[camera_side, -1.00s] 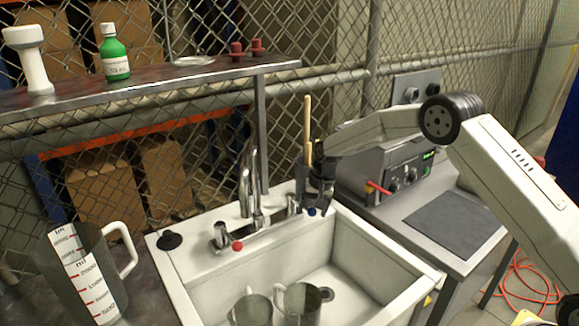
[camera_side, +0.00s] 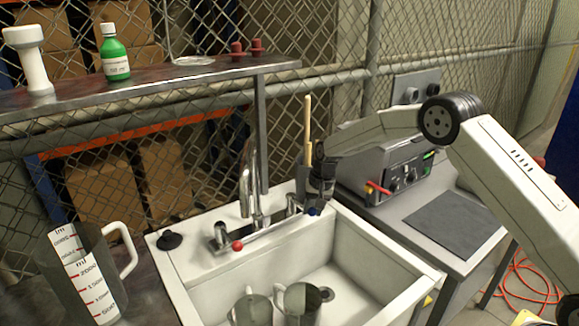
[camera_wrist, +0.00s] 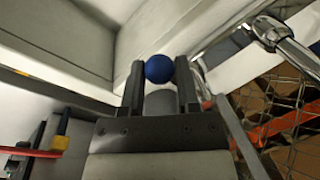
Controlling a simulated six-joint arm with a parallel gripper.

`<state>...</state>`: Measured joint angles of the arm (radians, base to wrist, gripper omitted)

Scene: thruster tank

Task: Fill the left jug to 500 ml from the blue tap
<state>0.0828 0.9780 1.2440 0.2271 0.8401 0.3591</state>
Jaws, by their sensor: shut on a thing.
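My gripper (camera_side: 317,203) is at the right end of the tap fitting, shut on the blue tap knob (camera_side: 313,212). In the wrist view the round blue knob (camera_wrist: 158,69) sits between the two dark fingers of my gripper (camera_wrist: 159,76). The metal spout (camera_side: 250,180) rises behind the sink (camera_side: 190,275), and the red tap knob (camera_side: 237,245) is on its left. The left jug (camera_side: 250,309) and the right jug (camera_side: 301,303) stand in the sink, cut off by the frame's bottom. I cannot make out their water level or any running water.
A large measuring jug with red marks (camera_side: 82,272) stands on the counter left of the sink. A black plug (camera_side: 169,240) lies on the sink's rim. A grey machine (camera_side: 385,165) stands to the right. A shelf (camera_side: 190,80) holds a green bottle (camera_side: 114,55).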

